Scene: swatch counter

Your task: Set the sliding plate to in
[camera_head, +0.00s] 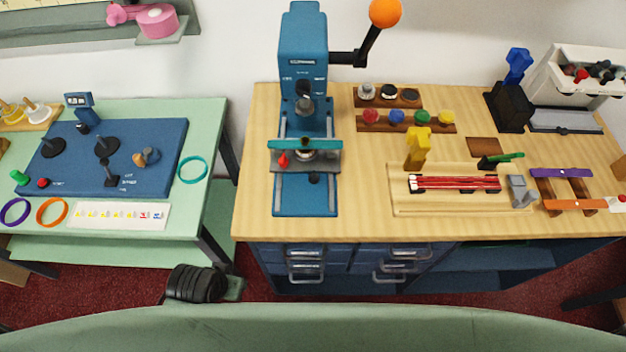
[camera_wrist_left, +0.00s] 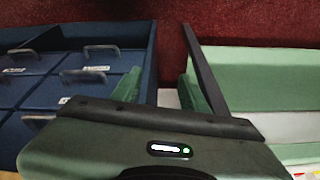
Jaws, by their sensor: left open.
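A blue lever press (camera_head: 303,55) stands on the wooden counter. The grey sliding plate (camera_head: 322,166) lies across its blue base, below the press head, with a black knob (camera_head: 314,178) at its front edge. Bare blue base (camera_head: 305,202) shows in front of the plate. A teal bar (camera_head: 280,144) crosses over the plate and partly hides it; a small red piece (camera_head: 284,160) is at its left. My left gripper (camera_wrist_left: 160,92) shows in the left wrist view, open and empty, away from the plate, with drawers and a table leg beyond. My right gripper is not in view.
The press lever with an orange ball (camera_head: 385,12) reaches up right. A wooden tray with red rods (camera_head: 455,183) lies right of the press. A green table (camera_head: 215,140) with a blue panel (camera_head: 165,135) is at left, with a gap before the counter (camera_head: 255,200).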

